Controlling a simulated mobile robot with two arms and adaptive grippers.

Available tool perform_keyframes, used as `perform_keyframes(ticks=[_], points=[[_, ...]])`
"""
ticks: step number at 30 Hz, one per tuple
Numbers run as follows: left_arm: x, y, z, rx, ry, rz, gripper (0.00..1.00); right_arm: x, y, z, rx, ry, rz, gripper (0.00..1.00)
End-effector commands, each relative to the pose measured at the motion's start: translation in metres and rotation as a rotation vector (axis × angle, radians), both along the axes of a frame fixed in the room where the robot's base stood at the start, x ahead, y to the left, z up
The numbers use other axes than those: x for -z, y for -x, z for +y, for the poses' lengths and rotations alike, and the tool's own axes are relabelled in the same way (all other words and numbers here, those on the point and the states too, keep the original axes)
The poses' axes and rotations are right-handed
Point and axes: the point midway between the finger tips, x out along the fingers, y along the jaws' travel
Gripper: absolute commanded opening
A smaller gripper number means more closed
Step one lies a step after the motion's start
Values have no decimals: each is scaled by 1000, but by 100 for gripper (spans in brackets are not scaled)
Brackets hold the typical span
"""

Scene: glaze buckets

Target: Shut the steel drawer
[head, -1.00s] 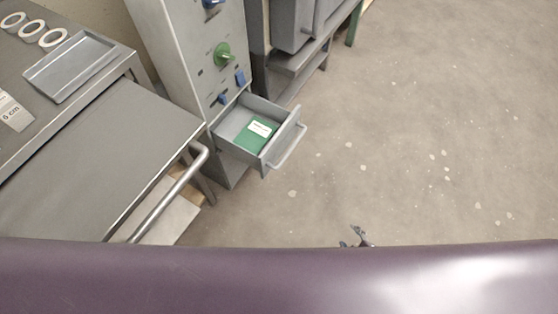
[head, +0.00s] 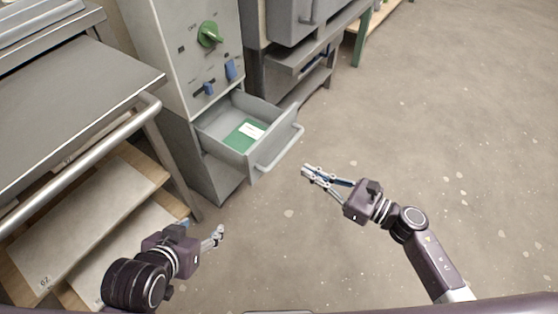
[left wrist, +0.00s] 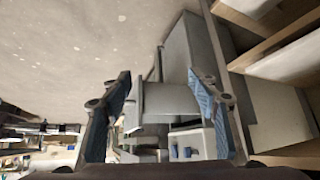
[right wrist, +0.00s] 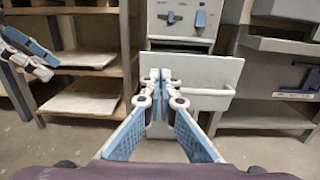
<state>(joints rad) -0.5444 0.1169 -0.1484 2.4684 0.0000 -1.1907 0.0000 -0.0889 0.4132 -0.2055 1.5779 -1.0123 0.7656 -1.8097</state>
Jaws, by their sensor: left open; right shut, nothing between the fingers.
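The steel drawer (head: 222,140) stands pulled out of the grey cabinet (head: 170,60), its bar handle (head: 279,150) facing right. A green book or box with a white label (head: 245,134) lies inside it. The drawer front also shows in the right wrist view (right wrist: 215,75), behind the fingertips. My right gripper (head: 306,172) is shut and empty, a little to the right of the handle and apart from it in the head view. My left gripper (head: 220,235) is open and empty, below the drawer in the picture. In the left wrist view its fingers (left wrist: 160,100) are spread wide.
A steel cart with a tubular rail (head: 95,140) stands at the left, with wooden shelves (head: 90,215) under it, close to my left arm. Blue switches (head: 231,70) and a green knob (head: 209,34) are on the cabinet. The floor at the right is clear.

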Motion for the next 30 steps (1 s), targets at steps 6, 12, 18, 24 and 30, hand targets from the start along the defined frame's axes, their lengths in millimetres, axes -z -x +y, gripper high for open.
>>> perform_keyframes(ticks=[6,12,18,24,30], points=[[-3,-3,-1,2,3,-17,55,-2,-18,25,-1,-3,-4,0],[-7,-10,-3,3,10,-51,55,-2,-44,60,1,-4,-2,0],[-14,-20,-7,7,22,-101,55,-1,-67,90,3,-5,1,0],[-22,-29,-9,9,31,-145,55,-1,-78,108,2,-4,2,0],[-25,-32,-10,11,34,-161,55,-1,-82,112,3,-3,3,0]])
